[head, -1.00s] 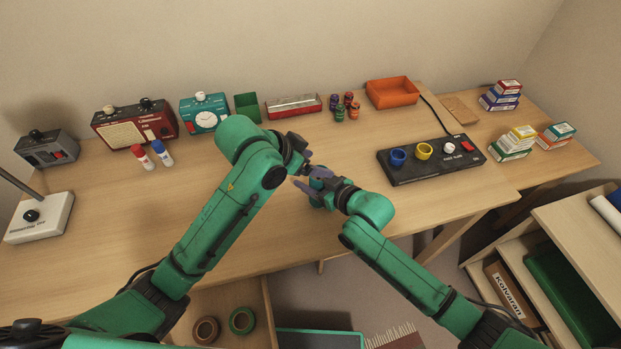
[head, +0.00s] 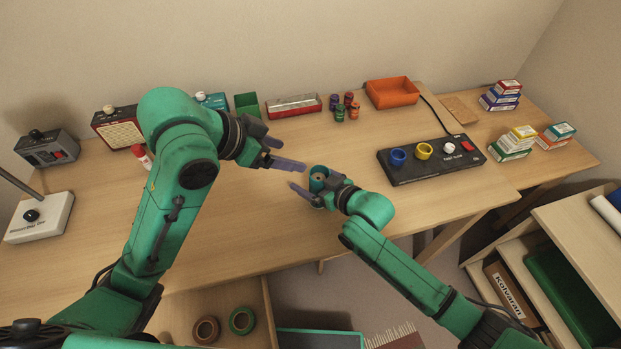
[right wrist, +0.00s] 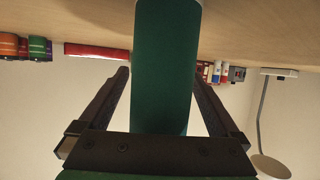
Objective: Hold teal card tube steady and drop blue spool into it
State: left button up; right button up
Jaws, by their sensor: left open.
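The teal card tube (head: 313,171) stands upright near the table's front edge. My right gripper (right wrist: 163,85) is around it, one finger on each side, and looks shut on it. In the head view the right gripper (head: 307,191) partly hides the tube. A tan round surface with a dark centre shows in the tube's mouth. It looks like the end of a spool, but I cannot make out its blue. No separate blue spool shows clearly elsewhere.
A black control strip (head: 430,160) lies to the right. The table in front of my left gripper is clear.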

jog(key=v, duration=1.2)
jog(key=shift+f, duration=0.1)
